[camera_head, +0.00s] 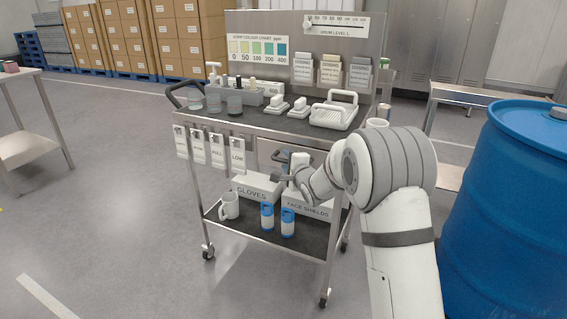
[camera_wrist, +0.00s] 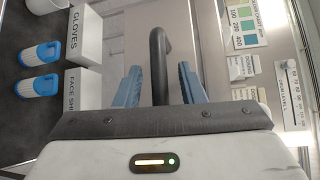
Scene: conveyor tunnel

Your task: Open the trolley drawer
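The metal trolley (camera_head: 262,122) stands in front of me. Its grey drawer front (camera_head: 268,147) lies under the black top shelf and is partly hidden by my arm. It appears closed. In the wrist view the dark bar handle (camera_wrist: 157,42) stands out from the grey drawer front (camera_wrist: 200,22). My gripper (camera_wrist: 159,72) is open, with one blue finger on each side of the handle. Gaps show between the handle and both fingers, so it does not look gripped. In the head view my gripper (camera_head: 284,172) is at the drawer, its fingers hard to make out.
The top shelf holds beakers (camera_head: 234,103), brushes and a white tray (camera_head: 334,112). Tags (camera_head: 216,150) hang on the left. Below stand a gloves box (camera_head: 256,186), a face shields box (camera_head: 308,203), a mug and blue-capped bottles. A blue drum (camera_head: 505,200) is close at right.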

